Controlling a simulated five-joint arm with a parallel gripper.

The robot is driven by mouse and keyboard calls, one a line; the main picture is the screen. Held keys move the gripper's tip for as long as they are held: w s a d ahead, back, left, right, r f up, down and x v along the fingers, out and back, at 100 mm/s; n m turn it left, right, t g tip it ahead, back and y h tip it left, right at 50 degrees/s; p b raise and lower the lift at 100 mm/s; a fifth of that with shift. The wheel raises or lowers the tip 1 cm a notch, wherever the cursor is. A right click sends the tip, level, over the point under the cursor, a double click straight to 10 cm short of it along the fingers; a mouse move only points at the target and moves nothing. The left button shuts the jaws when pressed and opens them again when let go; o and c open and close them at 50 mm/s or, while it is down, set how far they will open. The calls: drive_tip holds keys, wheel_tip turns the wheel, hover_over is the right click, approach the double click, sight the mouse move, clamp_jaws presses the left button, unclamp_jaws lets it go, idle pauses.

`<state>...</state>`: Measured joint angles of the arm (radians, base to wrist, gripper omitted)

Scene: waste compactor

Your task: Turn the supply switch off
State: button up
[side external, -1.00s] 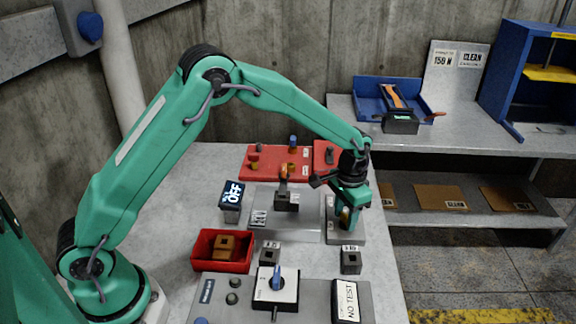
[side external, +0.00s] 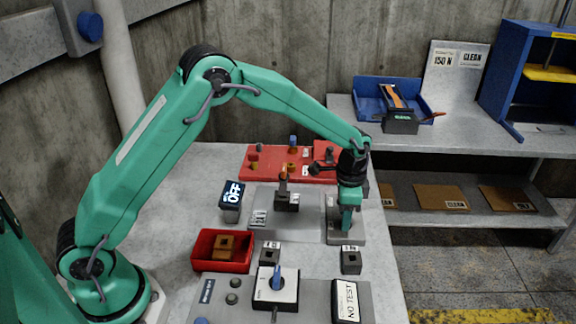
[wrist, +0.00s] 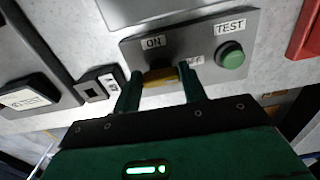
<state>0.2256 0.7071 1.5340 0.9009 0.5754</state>
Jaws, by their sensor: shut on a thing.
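The supply switch has a yellow handle (wrist: 160,77) on a grey panel (wrist: 222,35), below the ON label (wrist: 154,41) in the wrist view. The OFF label (wrist: 196,60) is partly hidden by a finger. My gripper (wrist: 161,86) is shut on the yellow handle, one finger at each end. In the side view my gripper (side external: 347,228) is low over the grey switch panel (side external: 332,238) at the table's right edge and hides the handle. A green button (wrist: 231,57) under a TEST label is right of the switch.
A small display (side external: 231,196) reads OFF. A red bin (side external: 222,252) holds a brown block. A panel with a blue knob (side external: 277,279) and a NO TEST sign (side external: 346,301) are at the front. A small dark block (side external: 351,261) is close in front of my gripper.

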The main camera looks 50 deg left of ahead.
drive_tip(key=shift+r, duration=0.1)
drive_tip(key=o, duration=1)
drive_tip(key=shift+r, duration=3.85)
drive_tip(key=shift+r, duration=0.1)
